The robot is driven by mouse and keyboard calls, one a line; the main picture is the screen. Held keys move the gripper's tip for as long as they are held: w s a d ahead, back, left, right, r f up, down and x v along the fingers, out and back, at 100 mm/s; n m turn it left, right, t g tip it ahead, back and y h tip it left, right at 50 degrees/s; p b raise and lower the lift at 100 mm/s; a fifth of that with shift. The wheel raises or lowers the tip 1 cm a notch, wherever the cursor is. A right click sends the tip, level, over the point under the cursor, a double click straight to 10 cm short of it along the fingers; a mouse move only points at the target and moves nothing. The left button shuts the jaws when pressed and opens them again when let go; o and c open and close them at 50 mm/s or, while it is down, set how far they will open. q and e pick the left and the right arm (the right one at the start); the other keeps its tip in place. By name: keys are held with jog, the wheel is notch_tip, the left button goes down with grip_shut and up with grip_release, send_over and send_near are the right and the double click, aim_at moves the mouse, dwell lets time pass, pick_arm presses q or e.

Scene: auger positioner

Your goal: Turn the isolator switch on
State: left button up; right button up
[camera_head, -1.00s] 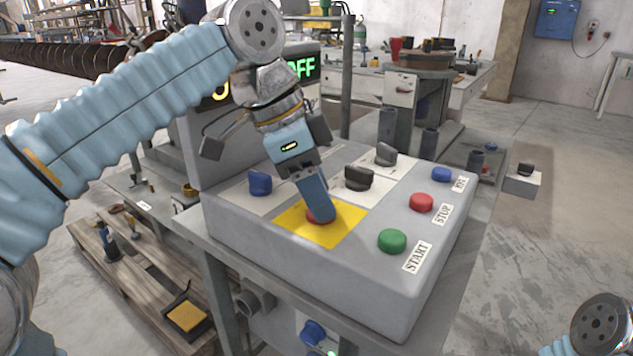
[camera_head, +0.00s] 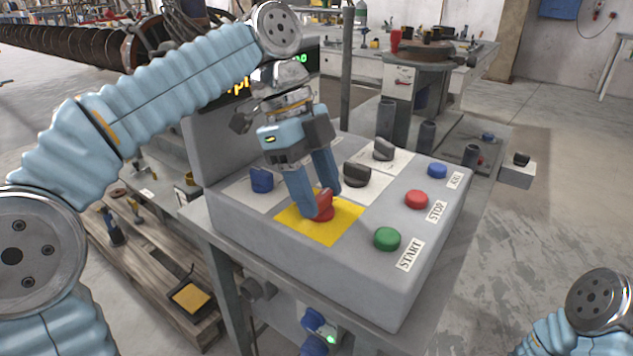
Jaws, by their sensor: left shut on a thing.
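The isolator switch is a red rotary knob (camera_head: 323,205) on a yellow square plate (camera_head: 338,228) on top of the grey control box (camera_head: 375,285). My left gripper (camera_head: 324,202) comes down from above and is shut on the red knob, one finger on each side of it. The fingers hide part of the knob. My right gripper is out of view; only part of my right arm shows at the lower right.
A blue knob (camera_head: 262,180) and black knobs (camera_head: 356,174) (camera_head: 383,150) stand near the gripper. A green START button (camera_head: 387,239), a red STOP button (camera_head: 416,199) and a blue button (camera_head: 437,171) line the right side. A display (camera_head: 300,62) stands behind, partly hidden.

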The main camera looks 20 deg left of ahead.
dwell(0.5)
pick_arm(q)
jog(key=o, duration=1)
jog(key=shift+o, duration=0.2)
